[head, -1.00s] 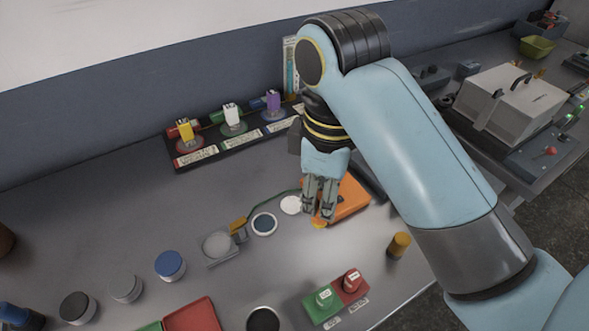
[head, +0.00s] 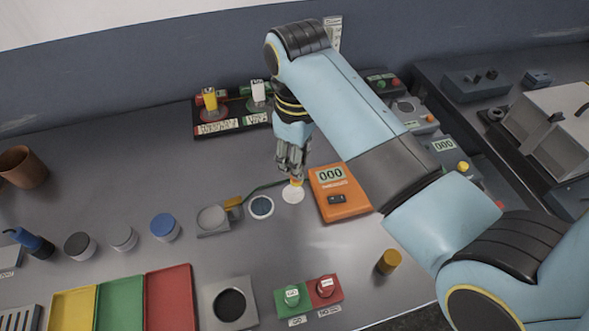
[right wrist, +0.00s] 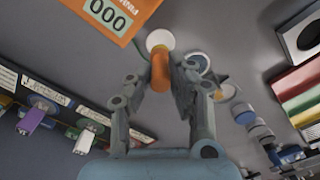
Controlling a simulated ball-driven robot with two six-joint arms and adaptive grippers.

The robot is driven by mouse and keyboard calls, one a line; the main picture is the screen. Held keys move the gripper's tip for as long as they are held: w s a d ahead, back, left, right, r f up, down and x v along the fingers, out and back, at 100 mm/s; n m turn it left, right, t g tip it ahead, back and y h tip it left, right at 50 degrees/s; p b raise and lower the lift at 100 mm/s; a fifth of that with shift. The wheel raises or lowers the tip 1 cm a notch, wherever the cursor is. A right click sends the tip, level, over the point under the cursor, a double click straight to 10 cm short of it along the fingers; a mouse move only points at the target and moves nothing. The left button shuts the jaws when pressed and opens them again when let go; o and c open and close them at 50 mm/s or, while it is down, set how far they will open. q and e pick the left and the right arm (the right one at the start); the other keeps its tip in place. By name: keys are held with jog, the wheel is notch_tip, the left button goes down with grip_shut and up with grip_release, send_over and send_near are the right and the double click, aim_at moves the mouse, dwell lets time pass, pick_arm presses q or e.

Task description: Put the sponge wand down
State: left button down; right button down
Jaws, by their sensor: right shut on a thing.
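The sponge wand (right wrist: 159,72) is a short orange stick between the fingers of my right gripper in the right wrist view. In the head view my right gripper (head: 291,170) points down, and only the wand's orange end (head: 296,183) shows below its fingertips. The gripper is shut on the wand. The wand's end is over or beside a white disc (head: 293,195) on the table; I cannot tell whether they touch. The disc also shows beyond the wand in the right wrist view (right wrist: 160,37). My left gripper is not in view.
An orange meter reading 000 (head: 340,206) is close on the right. A dark round dish (head: 261,207) and a grey plate (head: 212,220) lie to the left. A rack (head: 215,126) is behind. Buttons (head: 308,297) and a gold cylinder (head: 389,262) are nearer; bare table lies between.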

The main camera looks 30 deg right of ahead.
jog(key=shift+w+a+f, duration=0.2)
jog(key=shift+w+f, duration=0.1)
jog(key=shift+f, duration=0.25)
notch_tip(320, 180, down, 2)
jog(key=shift+f+p, duration=0.25)
jog(key=shift+p, duration=0.1)
jog(key=shift+f, duration=0.35)
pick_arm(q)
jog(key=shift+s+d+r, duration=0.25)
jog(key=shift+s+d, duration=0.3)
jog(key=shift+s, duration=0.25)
pick_arm(e)
jog(key=shift+f, duration=0.1)
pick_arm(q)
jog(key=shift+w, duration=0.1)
pick_arm(e)
jog(key=shift+f, duration=0.1)
jog(key=c, duration=1.2)
grip_release()
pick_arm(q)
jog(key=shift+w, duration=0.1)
